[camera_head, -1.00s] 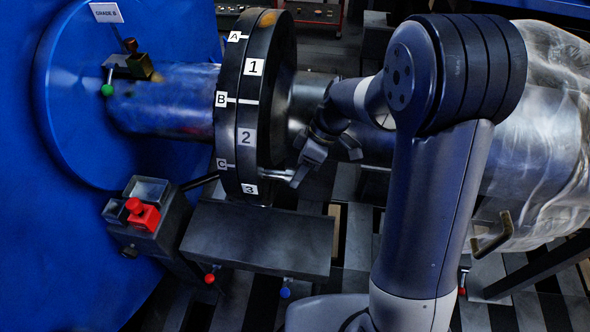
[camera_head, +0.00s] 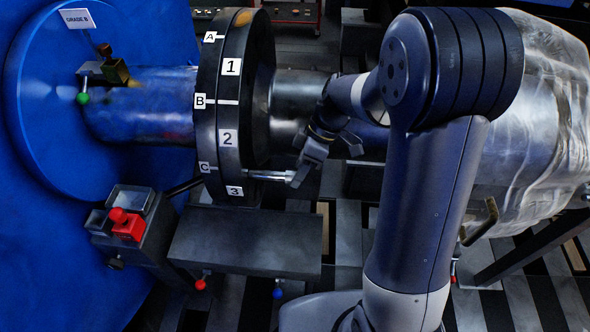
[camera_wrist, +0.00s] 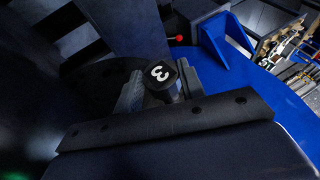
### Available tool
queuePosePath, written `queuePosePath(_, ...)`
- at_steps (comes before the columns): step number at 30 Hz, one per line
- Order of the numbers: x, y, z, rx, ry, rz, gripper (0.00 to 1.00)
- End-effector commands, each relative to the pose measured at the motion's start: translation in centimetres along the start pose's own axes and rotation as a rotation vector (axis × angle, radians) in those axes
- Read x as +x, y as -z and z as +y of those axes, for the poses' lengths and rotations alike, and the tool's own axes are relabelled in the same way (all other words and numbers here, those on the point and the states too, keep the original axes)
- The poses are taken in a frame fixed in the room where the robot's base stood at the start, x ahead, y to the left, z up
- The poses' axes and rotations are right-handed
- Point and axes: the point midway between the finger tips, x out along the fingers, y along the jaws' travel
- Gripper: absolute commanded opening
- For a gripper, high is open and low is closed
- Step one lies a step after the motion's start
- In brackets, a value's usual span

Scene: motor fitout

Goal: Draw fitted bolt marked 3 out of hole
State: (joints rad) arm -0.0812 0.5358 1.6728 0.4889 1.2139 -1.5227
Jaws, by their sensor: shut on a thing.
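My gripper (camera_head: 303,166) is beside the right face of the black flange (camera_head: 207,130), near its lower part. It is shut on the bolt, whose bright shank (camera_head: 268,175) runs level between the flange and my fingers. In the wrist view the bolt's dark head (camera_wrist: 160,73) shows a white 3 and sits between the two fingers of my gripper (camera_wrist: 160,90). A length of shank shows outside the flange. The shank's far end is hidden by the flange, so I cannot tell how much is still in the hole. The flange's rim carries labels A, B, C and 1, 2, 3.
A dark bench (camera_head: 245,243) lies below the flange. A box with a red switch (camera_head: 127,228) stands at lower left, before the blue disc (camera_head: 40,120). A wrapped cylinder (camera_head: 535,130) is at right, with a bent handle (camera_head: 480,222) below it.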

Motion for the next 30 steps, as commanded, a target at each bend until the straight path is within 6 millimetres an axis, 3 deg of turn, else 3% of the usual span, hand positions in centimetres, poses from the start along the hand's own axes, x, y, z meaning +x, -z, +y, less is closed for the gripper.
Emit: queuePosePath(30,-1.5,-3.4,0.0,0.000,-0.002,0.002,0.00)
